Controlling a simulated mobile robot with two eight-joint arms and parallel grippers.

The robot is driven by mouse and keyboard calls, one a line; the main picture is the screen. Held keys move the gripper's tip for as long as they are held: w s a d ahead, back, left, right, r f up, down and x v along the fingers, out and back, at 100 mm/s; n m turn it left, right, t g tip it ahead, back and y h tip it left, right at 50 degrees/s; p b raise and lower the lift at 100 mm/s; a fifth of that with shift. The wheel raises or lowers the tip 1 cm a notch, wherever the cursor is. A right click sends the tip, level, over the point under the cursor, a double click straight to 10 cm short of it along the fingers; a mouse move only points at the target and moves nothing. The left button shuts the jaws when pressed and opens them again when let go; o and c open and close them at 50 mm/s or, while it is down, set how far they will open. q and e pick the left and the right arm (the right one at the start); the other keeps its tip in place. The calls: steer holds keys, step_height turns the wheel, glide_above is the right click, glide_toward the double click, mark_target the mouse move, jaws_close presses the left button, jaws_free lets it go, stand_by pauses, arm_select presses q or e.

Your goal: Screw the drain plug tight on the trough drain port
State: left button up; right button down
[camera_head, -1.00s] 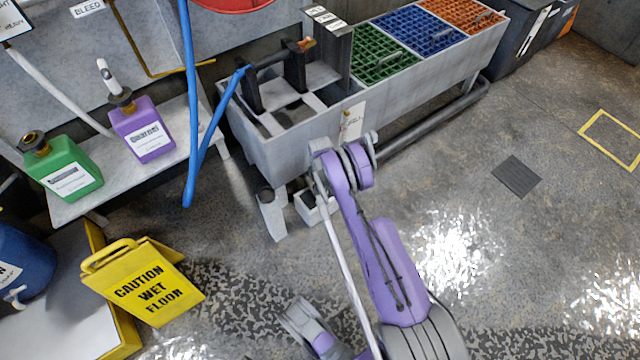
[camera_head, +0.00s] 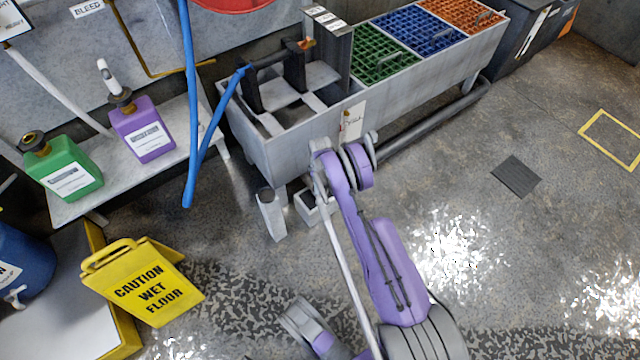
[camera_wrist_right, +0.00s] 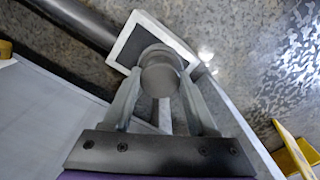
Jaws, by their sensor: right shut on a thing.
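The grey trough (camera_head: 270,148) stands at the back centre in the head view, with a white tag on its front. In the right wrist view my right gripper (camera_wrist_right: 158,104) is shut on a round dark grey piece, which looks like the drain plug (camera_wrist_right: 160,73). The drain port cannot be made out, so I cannot tell whether the plug touches it. My left gripper cannot be identified in either view.
A small white-rimmed tray (camera_wrist_right: 125,58) shows beyond the plug; it also stands on the floor by the trough's leg in the head view (camera_head: 312,216). A blue hose (camera_head: 188,120) hangs left of the trough. A yellow wet-floor sign (camera_head: 142,286) stands front left. The right floor is mostly clear.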

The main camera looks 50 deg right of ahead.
stand_by(0.3)
steer(key=m, duration=0.5)
steer(key=shift+c, duration=0.6)
jaws_free()
steer(key=shift+c, duration=0.4)
